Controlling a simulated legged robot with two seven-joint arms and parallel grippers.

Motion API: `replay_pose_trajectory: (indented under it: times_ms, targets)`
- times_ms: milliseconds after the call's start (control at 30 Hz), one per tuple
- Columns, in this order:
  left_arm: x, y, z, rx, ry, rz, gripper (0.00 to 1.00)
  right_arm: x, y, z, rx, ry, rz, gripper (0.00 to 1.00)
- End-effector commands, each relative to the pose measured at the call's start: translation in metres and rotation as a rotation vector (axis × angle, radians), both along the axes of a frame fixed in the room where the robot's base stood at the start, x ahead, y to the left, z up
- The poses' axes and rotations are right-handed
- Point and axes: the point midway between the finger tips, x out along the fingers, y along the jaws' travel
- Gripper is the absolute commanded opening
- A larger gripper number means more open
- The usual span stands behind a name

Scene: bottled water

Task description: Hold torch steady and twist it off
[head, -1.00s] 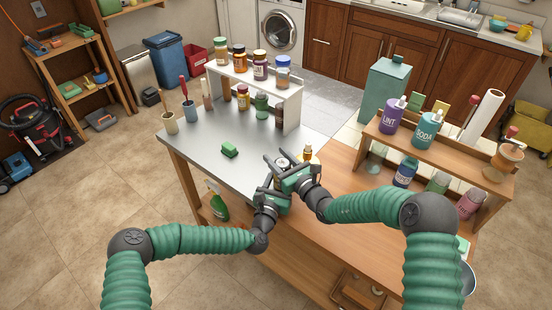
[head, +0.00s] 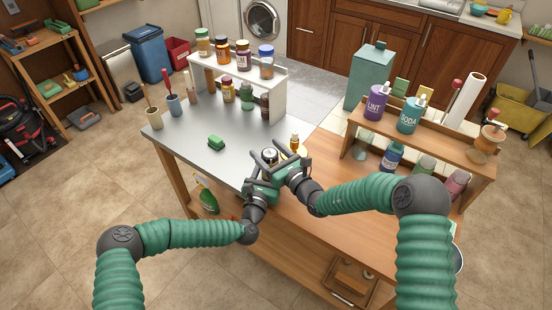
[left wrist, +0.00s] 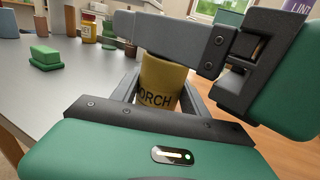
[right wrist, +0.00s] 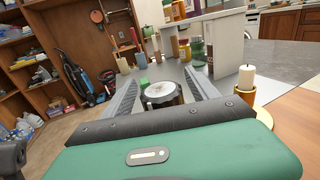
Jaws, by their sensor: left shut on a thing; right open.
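The torch stands upright near the tabletop's front edge. Its yellow body, lettered "ORCH", shows in the left wrist view (left wrist: 160,82), and its round pale end with a dark rim shows in the right wrist view (right wrist: 162,93). My left gripper (head: 258,172) is shut around the torch's body. My right gripper (head: 276,158) is open, its fingers apart on either side of the torch's top end. In the head view the grippers hide most of the torch (head: 270,153). I cannot tell whether the right fingers touch it.
A white shelf with jars (head: 279,100) stands behind, and a wooden shelf with bottles (head: 438,142) at right.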

Motion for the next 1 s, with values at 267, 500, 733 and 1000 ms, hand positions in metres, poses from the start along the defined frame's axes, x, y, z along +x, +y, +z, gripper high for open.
replay_pose_trajectory:
  times_ms: [267, 500, 733, 1000]
  targets:
    - [0.0, 0.001, -0.001, 0.001, 0.003, 0.001, 0.17, -0.058, -0.042, -0.001, -0.001, 0.002, -0.002, 0.69]
    - [0.0, 0.0, -0.001, 0.001, 0.003, 0.0, 0.17, -0.083, -0.059, -0.001, 0.0, 0.0, -0.002, 0.69]
    - [0.0, 0.0, -0.001, 0.001, 0.003, 0.0, 0.17, -0.084, -0.059, -0.001, 0.0, 0.0, -0.001, 0.69]
    - [0.0, 0.0, -0.001, 0.001, 0.003, 0.0, 0.17, -0.074, -0.081, 0.002, 0.02, -0.037, 0.146, 0.69]
